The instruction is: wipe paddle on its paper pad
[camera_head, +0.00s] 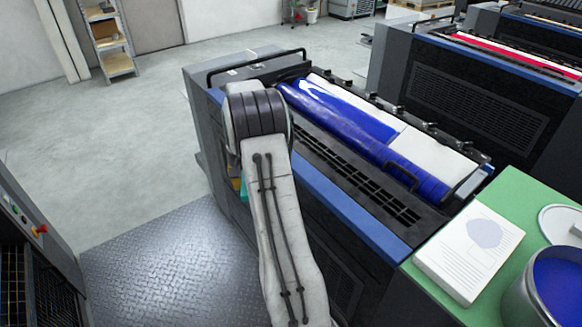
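A white paper pad (467,252) lies on the green top at the lower right. Its top face has lines of print and a pale grey-blue patch. I cannot make out a paddle; it may be hidden by my arm. My arm stretches up from the bottom centre and bends at a dark joint beside the ink unit. My gripper is hidden behind or below the arm. A small teal and yellow bit shows just left of the arm, and I cannot tell what it is.
The ink unit (345,200) has a blue-inked roller (335,112) with white stretches. An open can of blue ink (555,285) and a pale round lid (562,224) are on the green top (420,285). Another unit (470,95) stands behind.

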